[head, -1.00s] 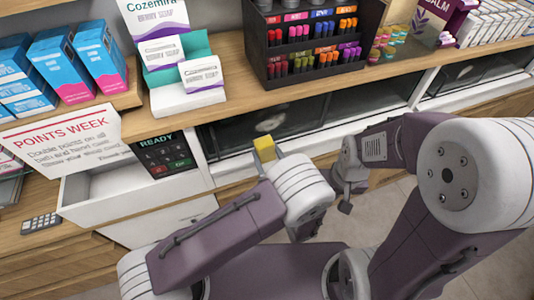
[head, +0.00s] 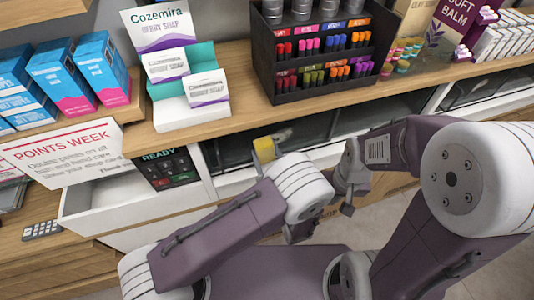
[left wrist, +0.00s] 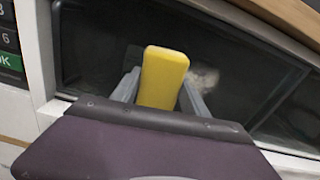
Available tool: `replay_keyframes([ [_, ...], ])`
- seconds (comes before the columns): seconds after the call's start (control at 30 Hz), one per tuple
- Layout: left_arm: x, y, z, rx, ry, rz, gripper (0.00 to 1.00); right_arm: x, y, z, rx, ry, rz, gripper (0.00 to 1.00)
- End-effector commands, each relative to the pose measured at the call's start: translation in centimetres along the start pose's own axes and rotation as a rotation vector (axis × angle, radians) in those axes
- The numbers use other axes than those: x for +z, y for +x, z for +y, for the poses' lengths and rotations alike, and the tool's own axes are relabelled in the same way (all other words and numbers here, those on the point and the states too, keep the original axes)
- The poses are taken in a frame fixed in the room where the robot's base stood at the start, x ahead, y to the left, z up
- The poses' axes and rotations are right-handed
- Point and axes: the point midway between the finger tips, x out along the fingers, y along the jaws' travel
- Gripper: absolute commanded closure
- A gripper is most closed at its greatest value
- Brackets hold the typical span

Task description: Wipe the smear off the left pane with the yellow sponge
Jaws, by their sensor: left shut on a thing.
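My left gripper (head: 266,153) is shut on the yellow sponge (head: 264,147), low in front of the left pane (head: 318,126). The left pane is dark glass in a white frame below the counter top. In the left wrist view the sponge (left wrist: 163,75) stands up between the two grey fingers, in front of the dark pane (left wrist: 95,40). A pale smear (left wrist: 206,78) shows just right of the sponge, partly behind a finger. I cannot tell whether the sponge touches the glass. My right gripper (head: 347,200) hangs right of the left one, its jaw state unclear.
The wooden counter top (head: 245,110) overhangs the panes, with a soap display (head: 190,105) and a dark rack (head: 320,75) on it. A keypad terminal (head: 167,168) and white open drawer (head: 95,207) are at the left. Another pane (head: 485,88) is at the right.

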Motion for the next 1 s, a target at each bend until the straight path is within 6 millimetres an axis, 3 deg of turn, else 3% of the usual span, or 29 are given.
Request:
replay_keyframes([
  [1.0, 0.0, 1.3, 0.0, 0.002, -0.001, 0.0, 0.8, 0.0, 0.2, 0.0, 0.0, 0.0, 0.0, 1.0],
])
